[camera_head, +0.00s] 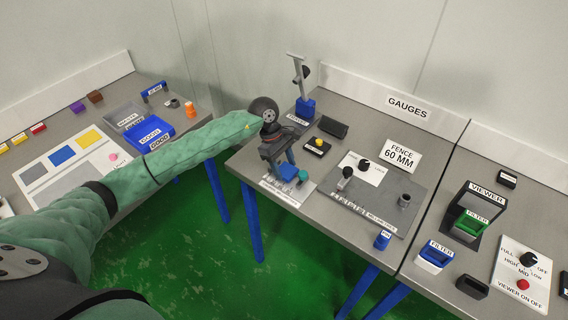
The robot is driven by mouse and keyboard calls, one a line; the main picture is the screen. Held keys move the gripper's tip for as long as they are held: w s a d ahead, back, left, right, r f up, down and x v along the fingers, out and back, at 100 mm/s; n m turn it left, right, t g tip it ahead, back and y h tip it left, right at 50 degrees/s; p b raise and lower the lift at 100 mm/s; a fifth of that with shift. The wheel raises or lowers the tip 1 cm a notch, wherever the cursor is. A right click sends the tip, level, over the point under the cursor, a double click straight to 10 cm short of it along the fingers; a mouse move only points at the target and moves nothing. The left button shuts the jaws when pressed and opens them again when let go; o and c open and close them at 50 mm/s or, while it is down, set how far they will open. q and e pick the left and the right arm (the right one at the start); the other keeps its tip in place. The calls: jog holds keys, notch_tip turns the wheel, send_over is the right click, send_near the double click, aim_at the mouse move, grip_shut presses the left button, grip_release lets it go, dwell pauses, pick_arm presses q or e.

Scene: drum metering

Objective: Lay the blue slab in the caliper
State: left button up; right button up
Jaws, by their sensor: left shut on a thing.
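My left gripper (284,168) reaches over the left front part of the gauges table, pointing down. It is shut on a small blue piece (288,172), which looks like the blue slab; the fingers partly hide it. Right below is a pale gauge plate with a scale along its front (284,193), which looks like the caliper. A small teal part (303,176) shows beside the blue piece. I cannot tell whether the blue piece touches the gauge. My right gripper is not in view.
A grey board with a scale, knob and posts (385,190) lies to the right, before the "FENCE 60 MM" sign (401,156). A blue-based stand (305,108) rises behind. A viewer (477,212) stands farther right. A gap separates the left table, which holds blue trays (150,131).

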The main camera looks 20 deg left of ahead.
pick_arm(q)
jog(key=shift+f, duration=0.35)
jog(key=shift+f, duration=0.1)
jog(key=o, duration=1)
